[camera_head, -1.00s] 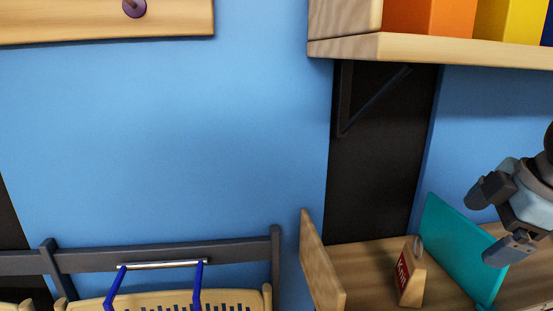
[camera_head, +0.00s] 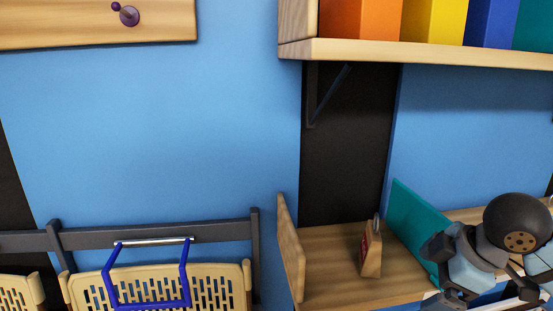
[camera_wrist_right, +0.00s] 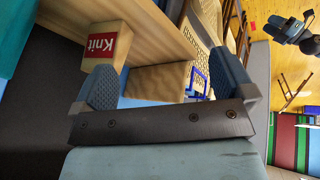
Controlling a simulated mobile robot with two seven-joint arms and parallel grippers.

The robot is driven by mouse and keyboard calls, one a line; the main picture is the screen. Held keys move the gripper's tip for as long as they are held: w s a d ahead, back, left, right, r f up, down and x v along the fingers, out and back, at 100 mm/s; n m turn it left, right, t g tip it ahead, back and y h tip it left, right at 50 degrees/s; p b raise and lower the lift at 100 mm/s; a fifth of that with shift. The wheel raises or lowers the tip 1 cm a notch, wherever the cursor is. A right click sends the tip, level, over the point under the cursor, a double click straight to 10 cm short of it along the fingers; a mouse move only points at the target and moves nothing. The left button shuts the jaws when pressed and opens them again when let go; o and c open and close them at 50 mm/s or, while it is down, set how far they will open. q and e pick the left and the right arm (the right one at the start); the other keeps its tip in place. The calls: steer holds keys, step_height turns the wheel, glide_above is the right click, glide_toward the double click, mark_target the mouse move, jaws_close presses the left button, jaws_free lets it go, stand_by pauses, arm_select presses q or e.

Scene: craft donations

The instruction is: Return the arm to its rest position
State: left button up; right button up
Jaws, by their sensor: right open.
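My right arm comes in from the right in the head view. Its gripper (camera_head: 438,272) is in front of the teal divider and the wooden shelf. In the right wrist view, the blue-grey fingers of this gripper (camera_wrist_right: 165,88) stand wide apart with nothing held between them. A wooden block with a red "Knit" label (camera_wrist_right: 104,44) shows beyond the left finger. In the head view this block (camera_head: 371,256) stands on the shelf, apart from the gripper. My left gripper is not in the head view.
The wooden shelf (camera_head: 335,270) has a teal divider (camera_head: 412,225). A higher shelf (camera_head: 430,54) holds coloured boxes. At lower left, a cream basket with a blue handle (camera_head: 184,272) hangs at a dark rail (camera_head: 100,236). The blue wall between is clear.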

steer(key=s+a+f+m, duration=0.2)
steer(key=s+a+f, duration=0.1)
steer(key=f, duration=0.5)
steer(key=s+a+f+m, duration=0.2)
steer(key=s+f+m, duration=0.1)
steer(key=f, duration=0.5)
steer(key=s+d+f+m+g+h, duration=0.1)
steer(key=s+d+f+m+h, duration=0.15)
steer(key=s+f+m, duration=0.75)
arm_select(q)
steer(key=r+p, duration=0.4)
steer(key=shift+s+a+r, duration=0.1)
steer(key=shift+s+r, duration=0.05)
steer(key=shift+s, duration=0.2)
arm_select(e)
steer(key=w+a+f+n+t+y, duration=0.1)
steer(key=a+f+n+t, duration=0.3)
steer(key=f, duration=0.6)
steer(key=a+t+y, duration=0.1)
steer(key=a+t, duration=0.1)
steer(key=t, duration=0.1)
steer(key=shift+w+a+f+y, duration=0.2)
steer(key=shift+w+a+y, duration=0.1)
steer(key=shift+w+y, duration=0.1)
